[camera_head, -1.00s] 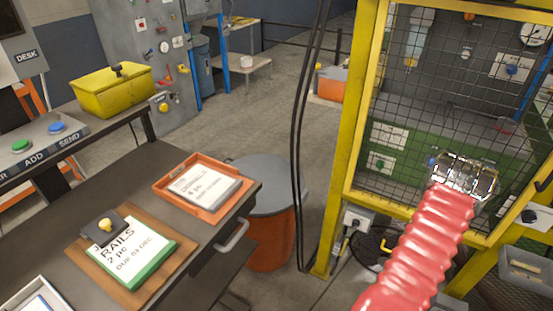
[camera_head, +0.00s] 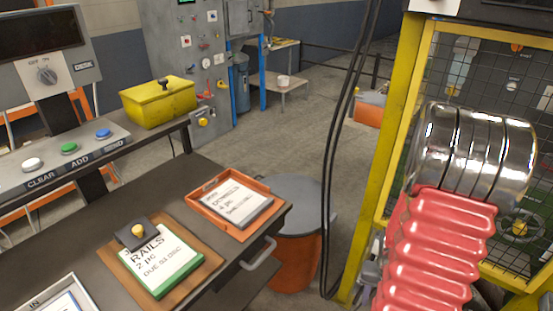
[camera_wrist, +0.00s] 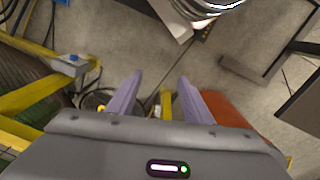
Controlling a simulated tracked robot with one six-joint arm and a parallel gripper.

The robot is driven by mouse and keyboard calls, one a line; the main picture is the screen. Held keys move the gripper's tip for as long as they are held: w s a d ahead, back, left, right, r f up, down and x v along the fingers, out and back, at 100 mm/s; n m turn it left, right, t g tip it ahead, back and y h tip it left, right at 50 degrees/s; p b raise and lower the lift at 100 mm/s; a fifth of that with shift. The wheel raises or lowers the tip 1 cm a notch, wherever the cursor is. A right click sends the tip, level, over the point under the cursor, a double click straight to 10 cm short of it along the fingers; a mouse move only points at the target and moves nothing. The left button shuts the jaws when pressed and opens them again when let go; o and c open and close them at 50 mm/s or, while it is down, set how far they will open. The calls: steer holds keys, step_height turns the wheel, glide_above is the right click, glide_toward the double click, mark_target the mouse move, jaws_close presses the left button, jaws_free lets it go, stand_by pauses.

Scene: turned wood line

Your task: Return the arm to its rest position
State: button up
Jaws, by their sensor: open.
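My arm, with a red ribbed sleeve and a shiny metal joint, rises at the right of the head view in front of the yellow-framed mesh cage (camera_head: 405,110). The fingers are not visible in the head view. In the wrist view my gripper (camera_wrist: 160,90) shows two purple-grey fingers standing apart, with nothing between them. It hangs over the floor (camera_wrist: 150,50).
A dark desk (camera_head: 140,215) on the left holds a rails card (camera_head: 160,262) on a board and an orange tray (camera_head: 206,187) with another card. A grey-lidded orange bin (camera_head: 298,225) stands beside it. Black cables (camera_head: 340,150) hang near the cage. Mid-floor is clear.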

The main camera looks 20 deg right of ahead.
steer(key=w+a+r+n+t, duration=0.2)
steer(key=a+r+n+t, duration=0.1)
steer(key=a+r, duration=1.2)
steer(key=w+a+r+n+t, duration=0.3)
steer(key=a+r+n, duration=0.3)
steer(key=a+r, duration=1)
steer(key=shift+w+r+n, duration=0.3)
steer(key=shift+w+r, duration=0.05)
steer(key=shift+r, duration=0.4)
